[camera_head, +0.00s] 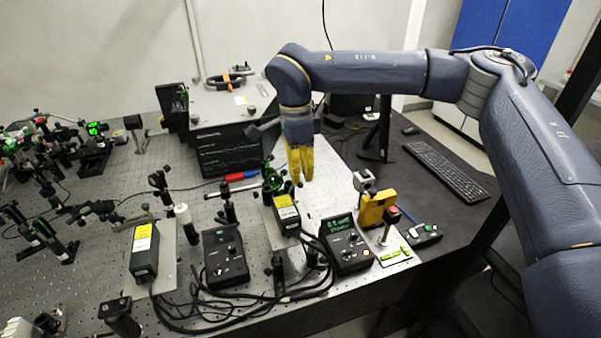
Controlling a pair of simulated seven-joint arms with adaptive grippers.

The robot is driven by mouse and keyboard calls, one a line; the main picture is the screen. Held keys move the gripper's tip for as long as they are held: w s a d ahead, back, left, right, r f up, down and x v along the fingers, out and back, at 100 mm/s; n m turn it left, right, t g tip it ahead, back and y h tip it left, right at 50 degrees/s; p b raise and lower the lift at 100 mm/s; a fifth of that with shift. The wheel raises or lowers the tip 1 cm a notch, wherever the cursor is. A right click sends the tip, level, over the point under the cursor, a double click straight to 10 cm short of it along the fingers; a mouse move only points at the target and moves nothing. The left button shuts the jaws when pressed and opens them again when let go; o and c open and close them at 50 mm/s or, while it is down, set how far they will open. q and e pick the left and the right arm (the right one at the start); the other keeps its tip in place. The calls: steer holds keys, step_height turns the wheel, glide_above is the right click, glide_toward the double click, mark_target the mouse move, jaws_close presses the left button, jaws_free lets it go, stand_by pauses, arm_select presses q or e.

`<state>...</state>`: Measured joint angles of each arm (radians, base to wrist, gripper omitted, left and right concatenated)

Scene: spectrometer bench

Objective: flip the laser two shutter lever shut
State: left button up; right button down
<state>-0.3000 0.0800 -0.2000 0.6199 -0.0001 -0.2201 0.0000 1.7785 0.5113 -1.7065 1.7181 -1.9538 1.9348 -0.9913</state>
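Two black laser boxes with yellow labels stand on the bench: the left one (145,251) and the right one (287,216). I cannot read which is laser two. The shutter lever is too small to make out on either box. My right gripper (301,181) has yellow fingers pointing down, just behind and above the right laser box. The fingers are close together and hold nothing visible. Whether they touch anything behind the box I cannot tell. My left gripper is out of view.
Black controllers (225,258) (346,246) stand beside the lasers, with loose cables in front. A green-lit optic mount (271,180) is left of my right gripper. A yellow device (376,209) stands to the right. Posts and mounts crowd the left; a spectrometer box (228,149) is behind.

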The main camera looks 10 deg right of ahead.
steer(key=shift+r, duration=0.15)
stand_by(0.3)
steer(key=shift+r, duration=0.6)
steer(key=d+f, duration=0.2)
steer(key=d, duration=0.2)
steer(key=a+r, duration=0.3)
steer(key=r, duration=0.7)
steer(key=shift+w, duration=0.2)
steer(key=shift+a, duration=0.1)
steer(key=shift+a+r, duration=0.1)
